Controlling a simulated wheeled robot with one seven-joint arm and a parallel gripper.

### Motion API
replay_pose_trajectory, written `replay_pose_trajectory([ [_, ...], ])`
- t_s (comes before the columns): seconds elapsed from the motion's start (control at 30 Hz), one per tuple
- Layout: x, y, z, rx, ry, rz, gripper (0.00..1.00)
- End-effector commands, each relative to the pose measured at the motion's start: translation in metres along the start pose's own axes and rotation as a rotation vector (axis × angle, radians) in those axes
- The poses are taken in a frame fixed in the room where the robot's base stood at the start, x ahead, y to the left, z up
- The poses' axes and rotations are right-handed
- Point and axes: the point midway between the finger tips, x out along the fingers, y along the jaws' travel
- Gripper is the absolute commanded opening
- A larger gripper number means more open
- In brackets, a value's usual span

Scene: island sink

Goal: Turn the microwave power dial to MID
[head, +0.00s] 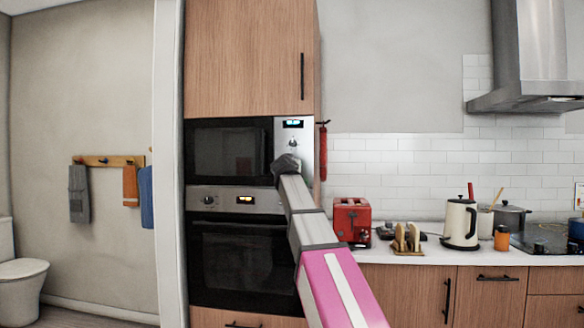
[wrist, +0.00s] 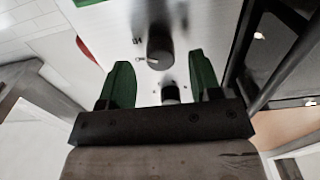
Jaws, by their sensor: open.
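The microwave (head: 230,150) is set in a tall wooden cabinet, with its light control panel at the right side under a lit display. One dial (head: 293,143) shows there, just above my gripper (head: 287,163), which hides the lower part of the panel. In the wrist view my gripper (wrist: 159,68) is open, its two green fingers on either side of the panel. A dark round knob (wrist: 160,46) lies ahead between the fingertips, and a smaller-looking knob (wrist: 170,92) lies nearer the palm. I cannot tell which is the power dial, its setting, or whether a finger touches it.
An oven (head: 240,250) with its own display is below the microwave. A red object (head: 323,150) hangs on the cabinet's right side. The counter at right holds a red toaster (head: 351,220), a toast rack (head: 407,238) and a kettle (head: 460,222).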

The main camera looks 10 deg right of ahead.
Motion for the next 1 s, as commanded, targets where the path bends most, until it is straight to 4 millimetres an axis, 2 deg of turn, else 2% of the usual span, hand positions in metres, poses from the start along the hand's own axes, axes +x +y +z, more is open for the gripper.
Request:
replay_pose_trajectory([
  [0.03, 0.010, -0.001, -0.001, 0.000, 0.000, 0.000, 0.58],
  [0.13, 0.018, -0.001, -0.001, 0.000, 0.000, -0.001, 0.58],
  [0.43, 0.020, 0.000, 0.000, 0.001, 0.001, -0.001, 0.58],
  [0.47, 0.020, 0.000, 0.000, 0.001, 0.001, -0.001, 0.51],
  [0.5, 0.020, 0.000, 0.000, 0.001, 0.001, -0.001, 0.38],
  [0.6, 0.020, 0.000, 0.000, 0.000, 0.001, -0.001, 0.09],
  [1.0, 0.019, 0.000, 0.000, -0.050, 0.000, -0.001, 0.09],
])
